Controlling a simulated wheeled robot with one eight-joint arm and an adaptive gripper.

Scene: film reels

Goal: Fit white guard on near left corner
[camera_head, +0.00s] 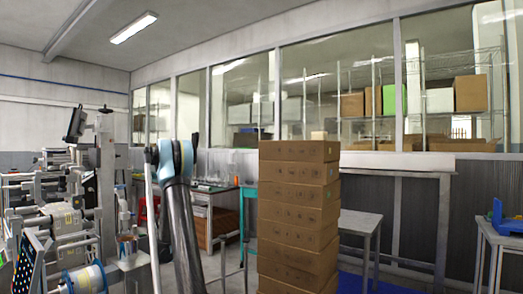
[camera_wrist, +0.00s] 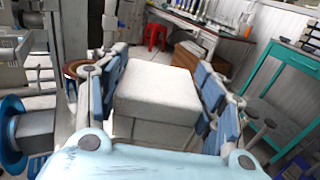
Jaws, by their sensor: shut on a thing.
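In the wrist view my gripper (camera_wrist: 160,70) has its blue-padded fingers on both sides of a white block-like piece, the white guard (camera_wrist: 155,92), and is shut on it. Its pale top and greyer near face show. In the head view my raised arm hides the gripper and the guard. A tall stack of brown cardboard boxes (camera_head: 298,215) stands right of my arm, apart from it. Its near left edge faces me. The stack is not seen in the wrist view. A small cream piece (camera_head: 318,135) shows at the top of the stack; I cannot tell if it rests there.
A reel machine (camera_head: 70,215) with a blue-rimmed spool (camera_head: 85,280) stands at left. A teal table (camera_wrist: 277,75) and a red stool (camera_wrist: 156,36) show in the wrist view. A grey table (camera_head: 360,220) stands behind the stack, another table (camera_head: 500,235) at far right.

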